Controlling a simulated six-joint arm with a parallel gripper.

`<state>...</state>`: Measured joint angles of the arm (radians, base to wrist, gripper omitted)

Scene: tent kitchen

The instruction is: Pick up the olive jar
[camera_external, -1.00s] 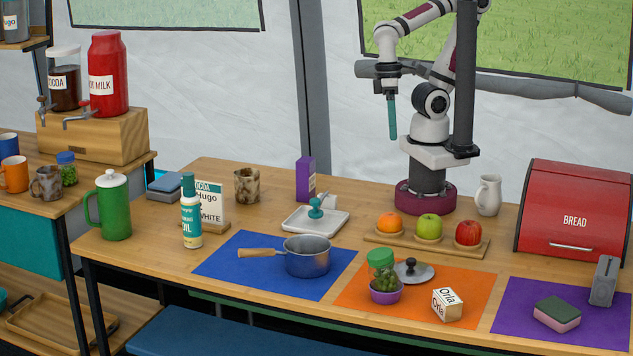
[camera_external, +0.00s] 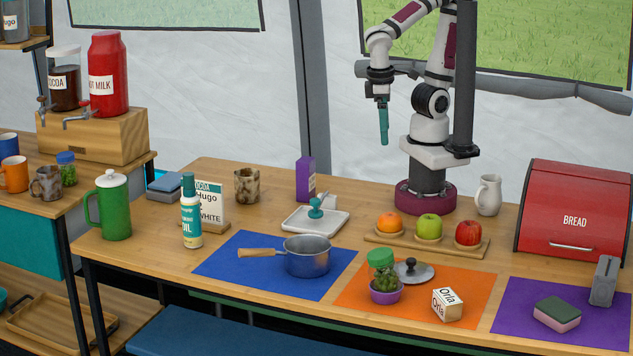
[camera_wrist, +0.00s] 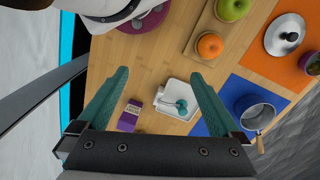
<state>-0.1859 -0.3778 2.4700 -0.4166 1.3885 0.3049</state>
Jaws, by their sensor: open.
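A clear jar with a green lid (camera_external: 381,259) stands on the orange mat (camera_external: 480,285), partly hidden by a purple pot with a green plant (camera_external: 386,291). Its contents are hard to make out. A smaller jar with a blue lid and green contents (camera_external: 67,173) stands on the left side table; I cannot tell for certain which jar holds olives. My gripper (camera_external: 383,141) hangs empty, high above the back of the counter, well away from both jars. In the wrist view my gripper (camera_wrist: 159,73) has its teal fingers spread wide, with bare wood and a white tray (camera_wrist: 167,108) below.
A saucepan (camera_external: 307,256) stands on the blue mat. A wooden board with fruit (camera_external: 375,238) lies behind the orange mat. A purple carton (camera_external: 305,178) stands behind the tray.

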